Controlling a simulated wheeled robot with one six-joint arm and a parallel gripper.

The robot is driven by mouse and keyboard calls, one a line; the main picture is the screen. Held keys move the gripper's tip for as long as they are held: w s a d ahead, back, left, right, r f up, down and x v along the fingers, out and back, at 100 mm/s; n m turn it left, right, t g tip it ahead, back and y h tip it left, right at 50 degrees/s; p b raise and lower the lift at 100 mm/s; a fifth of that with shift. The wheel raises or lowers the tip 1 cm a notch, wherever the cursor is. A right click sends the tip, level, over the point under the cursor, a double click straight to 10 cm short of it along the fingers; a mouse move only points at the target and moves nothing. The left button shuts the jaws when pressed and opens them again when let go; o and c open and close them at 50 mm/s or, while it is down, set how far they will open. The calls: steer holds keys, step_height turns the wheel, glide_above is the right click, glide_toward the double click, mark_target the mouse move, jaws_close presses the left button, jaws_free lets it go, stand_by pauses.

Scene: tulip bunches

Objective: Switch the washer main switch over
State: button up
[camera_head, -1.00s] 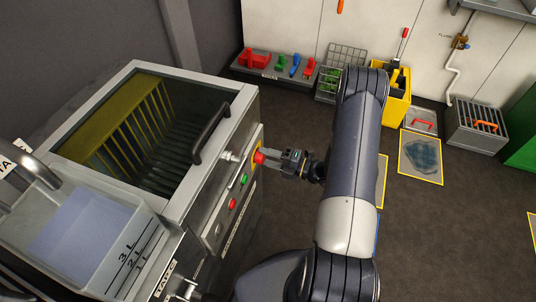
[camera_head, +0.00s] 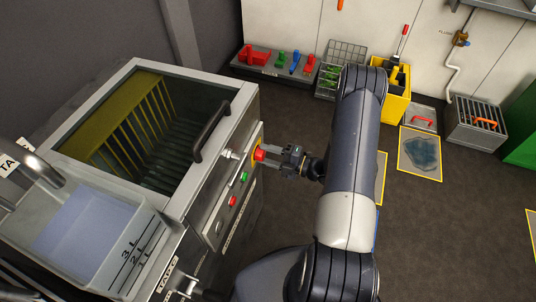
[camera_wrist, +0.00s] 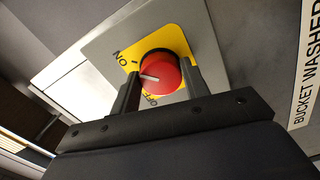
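The washer main switch is a red round knob (camera_wrist: 163,74) with a white pointer line, on a yellow plate (camera_wrist: 170,40) marked ON at upper left and OFF at lower left. The pointer faces left, between the two marks. My gripper (camera_wrist: 160,88) has one finger on each side of the knob, close against it, and looks shut on it. In the head view my gripper (camera_head: 272,157) reaches the knob (camera_head: 260,154) on the washer's (camera_head: 232,180) front panel from the right. The contact faces of the fingers are hidden.
The washer's lid handle (camera_head: 212,132) juts out above the panel. A water tank (camera_head: 150,250) stands at lower left.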

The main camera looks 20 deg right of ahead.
steer(key=o, duration=0.4)
steer(key=shift+o, duration=0.2)
steer(key=v, duration=1)
steer(key=shift+s+d, duration=0.2)
steer(key=shift+d, duration=0.15)
steer(key=x, duration=1.1)
steer(key=shift+s+d, duration=0.15)
